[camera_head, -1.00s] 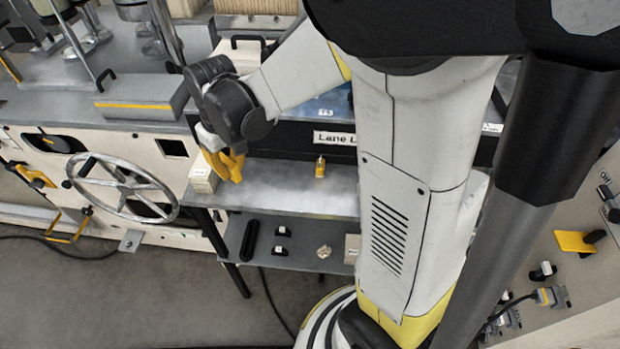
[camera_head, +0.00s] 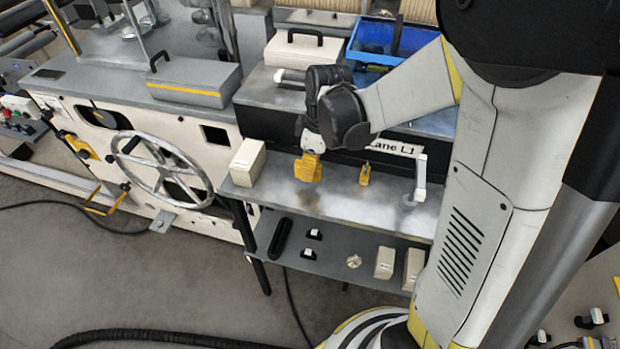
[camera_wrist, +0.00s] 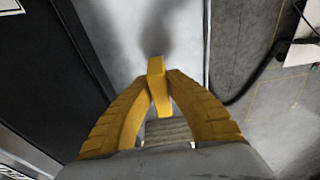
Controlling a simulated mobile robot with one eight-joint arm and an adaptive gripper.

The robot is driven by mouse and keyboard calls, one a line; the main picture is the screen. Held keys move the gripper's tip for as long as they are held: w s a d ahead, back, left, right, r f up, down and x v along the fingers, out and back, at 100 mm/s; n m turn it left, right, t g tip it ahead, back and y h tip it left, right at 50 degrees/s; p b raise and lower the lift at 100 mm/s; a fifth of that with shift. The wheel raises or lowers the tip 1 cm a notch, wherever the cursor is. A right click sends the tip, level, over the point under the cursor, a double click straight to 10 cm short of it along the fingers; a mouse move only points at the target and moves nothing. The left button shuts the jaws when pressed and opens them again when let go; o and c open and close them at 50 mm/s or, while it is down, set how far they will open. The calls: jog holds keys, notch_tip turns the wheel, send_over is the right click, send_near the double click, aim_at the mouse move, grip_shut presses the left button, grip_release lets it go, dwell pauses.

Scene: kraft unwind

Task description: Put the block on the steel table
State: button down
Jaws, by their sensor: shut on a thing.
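My gripper (camera_head: 309,172) hangs over the steel table (camera_head: 345,203), to the right of the beige box. In the wrist view its yellow fingers (camera_wrist: 156,95) close on a narrow yellow block (camera_wrist: 156,68), which is much the same colour as the fingers. In the head view I cannot make the block out apart from the fingers. A dark shadow lies on the steel below my gripper. The steel table (camera_wrist: 165,22) also shows beyond the block in the wrist view. I cannot tell whether the block touches the steel.
On the table stand a beige box (camera_head: 247,163) at the left end, a small yellow padlock-like piece (camera_head: 365,175) and a white upright stand (camera_head: 420,180). A black front labelled "Lane L1" rises behind. A lower shelf (camera_head: 335,262) holds several small items. The table's middle front is clear.

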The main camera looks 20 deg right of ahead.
jog(key=shift+f, duration=1.1)
jog(key=shift+b, duration=0.3)
jog(key=shift+f, duration=0.25)
jog(key=c, duration=1.5)
grip_release()
jog(key=shift+r, duration=0.1)
jog(key=shift+r, duration=0.1)
